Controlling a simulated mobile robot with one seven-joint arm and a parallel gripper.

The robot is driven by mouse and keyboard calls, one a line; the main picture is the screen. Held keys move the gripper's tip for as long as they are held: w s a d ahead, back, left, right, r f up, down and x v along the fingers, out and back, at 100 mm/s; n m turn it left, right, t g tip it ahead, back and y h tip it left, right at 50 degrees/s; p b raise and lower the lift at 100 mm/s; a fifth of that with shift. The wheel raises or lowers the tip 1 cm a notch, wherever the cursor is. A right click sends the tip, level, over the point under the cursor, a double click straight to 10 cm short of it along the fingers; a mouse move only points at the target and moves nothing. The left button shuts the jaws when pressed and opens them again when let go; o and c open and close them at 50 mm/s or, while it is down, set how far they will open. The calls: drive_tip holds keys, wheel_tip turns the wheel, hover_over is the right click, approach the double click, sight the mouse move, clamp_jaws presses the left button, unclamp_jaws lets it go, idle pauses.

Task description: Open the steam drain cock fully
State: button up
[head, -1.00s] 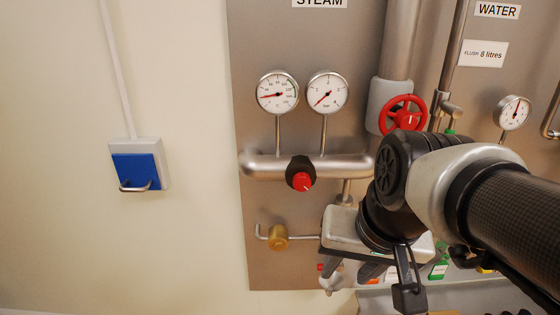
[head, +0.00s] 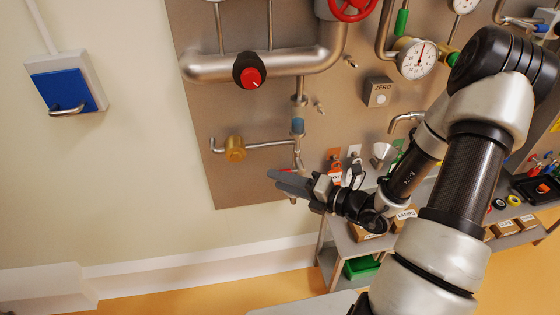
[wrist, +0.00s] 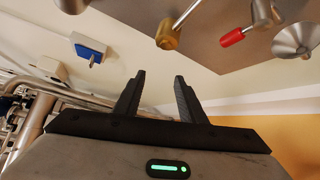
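The drain cock, with a red lever (wrist: 233,38), hangs below the steam pipework near the panel's lower edge. In the wrist view its lever lies slanted, above and right of my fingertips. In the head view only a little of the red lever (head: 287,170) shows just above my gripper (head: 282,184); the rest is hard to make out. In the wrist view my gripper (wrist: 160,78) has its two fingers apart with nothing between them. The lever is clear of the fingers.
A brass fitting (head: 235,149) on a thin pipe is left of the cock, and a metal funnel (head: 383,154) is to its right. The steam pipe with a red knob (head: 250,76) runs above. A bench (head: 327,255) stands below right. The wall at left is free except for a blue switch box (head: 64,91).

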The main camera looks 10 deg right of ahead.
drive_tip(key=w+d+f+m+t+h, duration=0.1)
drive_tip(key=d+f+m+t+h, duration=0.3)
drive_tip(key=d+f+m, duration=0.45)
drive_tip(key=w+a+f, duration=0.1)
drive_tip(key=w+a, duration=0.1)
drive_tip(key=w, duration=0.3)
drive_tip(key=w+a+f+b, duration=0.1)
drive_tip(key=w+a, duration=0.1)
drive_tip(key=w, duration=0.3)
drive_tip(key=w+a+f+g+h, duration=0.1)
drive_tip(key=w+a, duration=0.1)
drive_tip(key=w, duration=0.3)
drive_tip(key=shift+w+a+m+b, duration=0.25)
drive_tip(key=shift+w+m+b, duration=0.1)
drive_tip(key=shift+w+m, duration=0.1)
clamp_jaws()
